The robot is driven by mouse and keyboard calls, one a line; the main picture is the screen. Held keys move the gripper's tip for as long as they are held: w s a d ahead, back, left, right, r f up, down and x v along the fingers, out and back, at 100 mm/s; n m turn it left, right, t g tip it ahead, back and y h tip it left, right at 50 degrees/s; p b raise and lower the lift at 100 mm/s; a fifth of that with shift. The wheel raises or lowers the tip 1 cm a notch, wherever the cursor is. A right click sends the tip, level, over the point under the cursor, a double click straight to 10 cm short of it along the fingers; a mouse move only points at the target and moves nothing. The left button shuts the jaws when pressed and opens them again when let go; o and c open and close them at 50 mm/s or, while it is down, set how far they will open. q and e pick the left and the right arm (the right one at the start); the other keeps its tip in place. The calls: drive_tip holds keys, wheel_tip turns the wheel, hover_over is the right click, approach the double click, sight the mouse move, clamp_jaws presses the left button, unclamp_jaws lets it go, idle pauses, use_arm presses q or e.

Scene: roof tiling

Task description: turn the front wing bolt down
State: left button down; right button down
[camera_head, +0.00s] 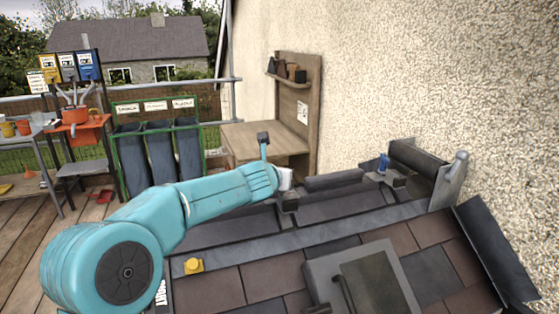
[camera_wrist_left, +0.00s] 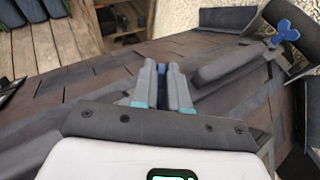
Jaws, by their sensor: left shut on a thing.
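My left gripper (camera_head: 288,196) is over the dark ridge, beside the end of a dark ridge cap (camera_head: 340,178). In the left wrist view its two grey fingers (camera_wrist_left: 162,82) are close together with a narrow strip of the blue front wing bolt (camera_wrist_left: 162,84) between them. The fingers hide most of that bolt, so its turn and depth cannot be told. A second blue wing bolt (camera_head: 384,162) stands upright at the far end of the ridge; its wings show clearly in the left wrist view (camera_wrist_left: 285,31). My right gripper is in neither view.
A raised dark cap (camera_head: 418,160) and a grey metal upright (camera_head: 451,180) stand at the ridge's right end, against the rough wall (camera_head: 400,70). A yellow round item (camera_head: 193,265) and a grey-framed hatch (camera_head: 315,277) are on the near slope. A wooden bench (camera_head: 240,136) stands behind.

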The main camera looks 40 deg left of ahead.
use_arm(q)
drive_tip(key=m+h+p, duration=0.2)
drive_tip(key=h+p, duration=0.1)
drive_tip(key=p, duration=0.2)
drive_tip(key=m+t+h+p, duration=0.1)
drive_tip(key=m+h+p, duration=0.2)
drive_tip(key=p, duration=0.2)
drive_tip(key=r+m+h+p, duration=0.1)
drive_tip(key=m+h+p, duration=0.2)
drive_tip(key=p, duration=0.2)
drive_tip(key=shift+a, duration=0.2)
drive_tip(key=m+h, duration=0.1)
drive_tip(key=m+h+p, duration=0.1)
drive_tip(key=m+h, duration=0.1)
drive_tip(key=shift+w+f+g+p, duration=0.1)
drive_tip(key=shift+f+g+p, duration=0.15)
drive_tip(key=shift+g+p, duration=0.1)
drive_tip(key=shift+m+g+h, duration=0.45)
drive_tip(key=shift+m+h, duration=0.35)
drive_tip(key=shift+h, duration=0.2)
drive_tip(key=shift+d+m+g+h, duration=0.1)
drive_tip(key=shift+m+g+h, duration=0.6)
drive_tip(key=shift+m+h, duration=0.15)
drive_tip(key=shift+r+m+g+h, duration=0.1)
drive_tip(key=shift+m+g+h, duration=0.4)
drive_tip(key=shift+m, duration=0.25)
drive_tip(key=c, duration=1.2)
unclamp_jaws()
drive_tip(key=shift+d, duration=0.1)
drive_tip(key=shift+f, duration=0.25)
